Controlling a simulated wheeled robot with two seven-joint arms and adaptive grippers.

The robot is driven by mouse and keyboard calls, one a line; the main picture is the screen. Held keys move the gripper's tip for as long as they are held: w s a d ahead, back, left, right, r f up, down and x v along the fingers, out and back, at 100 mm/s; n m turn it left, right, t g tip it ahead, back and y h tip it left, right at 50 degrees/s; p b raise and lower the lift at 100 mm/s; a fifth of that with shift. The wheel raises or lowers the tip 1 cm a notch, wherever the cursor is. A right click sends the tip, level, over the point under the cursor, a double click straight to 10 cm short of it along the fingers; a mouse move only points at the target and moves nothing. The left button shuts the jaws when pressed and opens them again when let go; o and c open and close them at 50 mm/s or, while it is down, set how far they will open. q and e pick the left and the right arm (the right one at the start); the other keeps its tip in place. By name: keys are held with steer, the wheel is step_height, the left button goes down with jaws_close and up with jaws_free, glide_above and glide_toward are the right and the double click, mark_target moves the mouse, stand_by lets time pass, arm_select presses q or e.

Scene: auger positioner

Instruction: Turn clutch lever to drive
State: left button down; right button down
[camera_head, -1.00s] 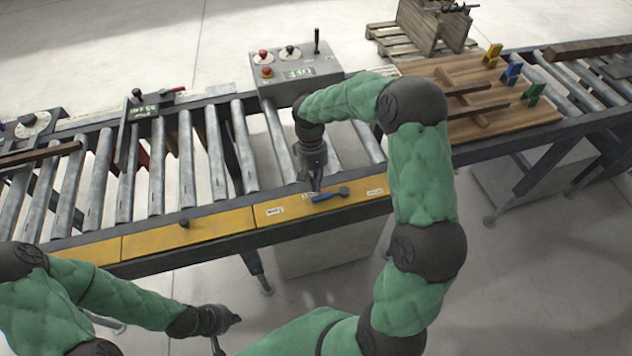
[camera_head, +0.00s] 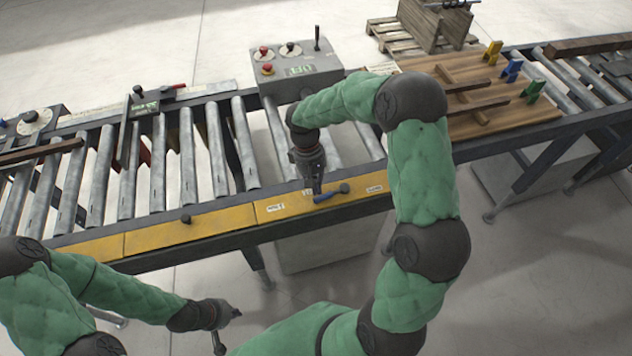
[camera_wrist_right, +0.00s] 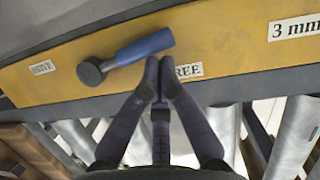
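The clutch lever (camera_head: 328,194) has a blue handle and a dark round pivot. It lies on the yellow rail of the conveyor, its handle pointing left from the pivot in the head view, away from the right-hand label. In the right wrist view the handle (camera_wrist_right: 143,48) points toward the FREE label (camera_wrist_right: 188,70), with the DRIVE label (camera_wrist_right: 42,68) beyond the pivot (camera_wrist_right: 90,72). My right gripper (camera_wrist_right: 158,78) has its fingertips together beside the handle's free end; contact cannot be told. My left gripper (camera_head: 228,328) is apart from the conveyor, its fingers spread and empty.
A grey control box (camera_head: 298,70) with knobs and a red button stands behind the lever. Metal rollers (camera_head: 215,148) run along the conveyor. A small dark knob (camera_head: 186,219) sits on the rail to the left. A wooden board (camera_head: 480,100) with colored clips lies at the right.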

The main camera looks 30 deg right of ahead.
steer(key=shift+s+a+n, duration=0.2)
steer(key=shift+s+n, duration=0.45)
steer(key=shift+n, duration=0.25)
steer(key=s+n+h+p, duration=0.1)
steer(key=s+n, duration=0.1)
steer(key=shift+a+n, duration=0.15)
steer(key=shift+n, duration=0.25)
steer(key=s+n, duration=0.2)
steer(key=n+t+h, duration=0.1)
steer(key=shift+s+d+n+p, duration=0.25)
steer(key=shift+s+n+p, duration=0.05)
steer(key=shift+s+p, duration=0.1)
steer(key=s+n, duration=0.1)
steer(key=n, duration=0.1)
steer(key=shift+s+d+n+h, duration=0.3)
steer(key=shift+s+d, duration=0.05)
steer(key=shift+d, duration=0.05)
steer(key=n, duration=0.1)
steer(key=s+d+n+t, duration=0.1)
steer(key=shift+s+d+n, duration=0.15)
steer(key=shift+s+n, duration=0.15)
steer(key=shift+n, duration=0.1)
steer(key=shift+s+d, duration=0.3)
steer(key=shift+d, duration=0.1)
